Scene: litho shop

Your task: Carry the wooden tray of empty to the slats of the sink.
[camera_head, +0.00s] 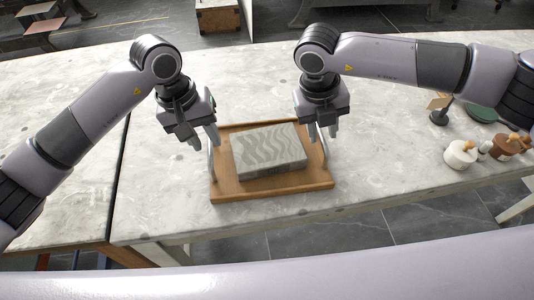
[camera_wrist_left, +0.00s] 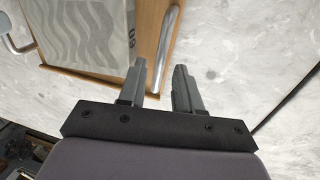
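The wooden tray (camera_head: 258,190) lies on the pale stone-topped table. It is not empty: a grey block with a wavy pattern (camera_head: 267,150) sits in it. A metal handle (camera_head: 211,165) stands at its left end and another (camera_head: 322,147) at its right end. My left gripper (camera_head: 205,141) is open and empty by the tray's left end, above the table. In the left wrist view its fingers (camera_wrist_left: 167,86) are apart, with the tray's metal handle (camera_wrist_left: 169,42) just beyond and nothing between them. My right gripper (camera_head: 322,136) is open near the right handle; the exact gap to it is unclear.
A white pot (camera_head: 460,155), a brown pot (camera_head: 506,146) and a green dish (camera_head: 481,113) stand at the table's right. A small dark stand (camera_head: 439,115) is behind them. The tabletop left of the tray is clear. No slatted sink is recognisable.

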